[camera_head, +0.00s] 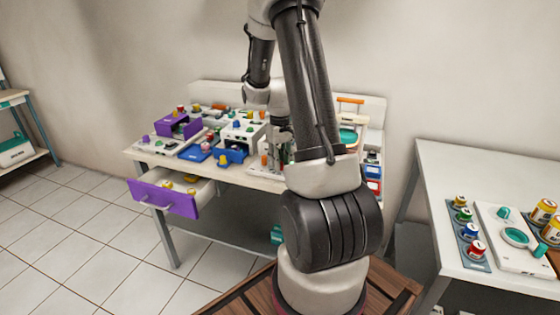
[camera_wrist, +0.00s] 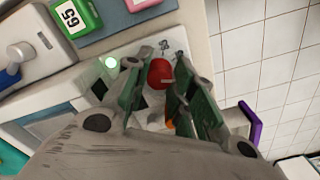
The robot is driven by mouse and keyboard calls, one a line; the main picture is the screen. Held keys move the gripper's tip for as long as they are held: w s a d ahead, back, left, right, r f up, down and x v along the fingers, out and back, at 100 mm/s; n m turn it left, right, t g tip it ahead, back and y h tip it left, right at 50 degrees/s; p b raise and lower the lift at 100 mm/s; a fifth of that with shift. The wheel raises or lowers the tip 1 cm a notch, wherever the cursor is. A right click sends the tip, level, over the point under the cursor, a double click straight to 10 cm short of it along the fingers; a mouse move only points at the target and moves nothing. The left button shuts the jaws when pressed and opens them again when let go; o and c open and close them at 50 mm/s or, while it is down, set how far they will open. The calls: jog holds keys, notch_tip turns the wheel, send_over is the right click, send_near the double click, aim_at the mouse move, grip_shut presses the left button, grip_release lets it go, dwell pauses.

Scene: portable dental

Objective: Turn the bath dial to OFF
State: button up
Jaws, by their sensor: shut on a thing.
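A red dial (camera_wrist: 160,73) sits on a pale panel (camera_wrist: 148,48) with small dark marks beside it, in the wrist view. I cannot read an OFF mark. My gripper (camera_wrist: 159,84) has its green-padded fingers on both sides of the dial and is shut on it. In the head view my gripper (camera_head: 281,150) is low over the crowded bench, partly behind my arm, and the dial cannot be made out there. A pale green round light (camera_wrist: 110,63) glows on the panel to the left of the dial.
A green block marked 65 (camera_wrist: 76,17) lies near the panel. The workbench (camera_head: 262,184) holds several coloured boxes and devices. Its purple drawer (camera_head: 163,197) stands open at the left front. A side table (camera_head: 470,158) with jars stands at the right.

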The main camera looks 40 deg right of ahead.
jog(key=m, duration=0.4)
jog(key=shift+m, duration=0.3)
jog(key=shift+w+m, duration=0.1)
jog(key=shift+m, duration=1.4)
jog(key=o, duration=1)
notch_tip(320, 180, up, 12)
jog(key=shift+r, duration=0.1)
